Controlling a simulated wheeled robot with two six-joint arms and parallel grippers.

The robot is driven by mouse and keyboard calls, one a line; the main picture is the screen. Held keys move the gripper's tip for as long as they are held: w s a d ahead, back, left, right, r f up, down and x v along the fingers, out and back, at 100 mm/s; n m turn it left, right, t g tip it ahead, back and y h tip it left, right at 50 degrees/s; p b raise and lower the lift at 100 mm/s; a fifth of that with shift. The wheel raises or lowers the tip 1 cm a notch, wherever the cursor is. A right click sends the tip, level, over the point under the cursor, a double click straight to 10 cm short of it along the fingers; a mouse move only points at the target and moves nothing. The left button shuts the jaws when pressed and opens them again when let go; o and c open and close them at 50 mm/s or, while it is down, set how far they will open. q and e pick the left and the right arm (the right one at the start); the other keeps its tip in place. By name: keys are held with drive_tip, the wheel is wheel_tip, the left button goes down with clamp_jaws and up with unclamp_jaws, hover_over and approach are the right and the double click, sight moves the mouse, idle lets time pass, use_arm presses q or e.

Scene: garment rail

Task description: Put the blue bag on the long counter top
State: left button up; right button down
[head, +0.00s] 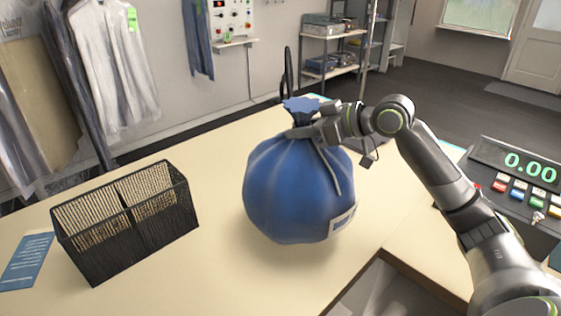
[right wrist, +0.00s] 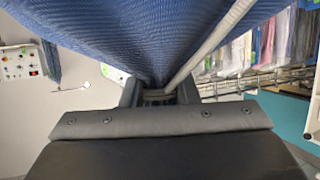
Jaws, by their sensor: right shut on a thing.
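A round blue bag (head: 292,195) with a gathered neck, a pale drawstring and a small white label shows in the head view, over the cream counter top (head: 225,265). My right gripper (head: 312,130) is shut on the bag's neck from the right. The bag hangs upright below the fingers; I cannot tell for sure whether its bottom touches the counter. In the right wrist view the blue cloth (right wrist: 150,40) and its drawstring fill the upper part and gather between the fingers (right wrist: 158,92). My left gripper is not in view.
A black wire basket (head: 130,225) stands on the counter to the left, by a blue leaflet (head: 27,260). A register showing 0.00 (head: 515,168) is at the right. Clothes in covers (head: 110,65) hang behind. The counter has free room around the bag.

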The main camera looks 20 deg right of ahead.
sight(300, 156)
wheel_tip(300, 156, down, 3)
drive_tip(key=shift+r, duration=0.15)
drive_tip(key=shift+f+p, duration=0.7)
drive_tip(key=shift+f, duration=1.15)
drive_tip(key=shift+w, duration=0.1)
drive_tip(key=shift+f, duration=0.2)
drive_tip(key=c, duration=1.1)
unclamp_jaws()
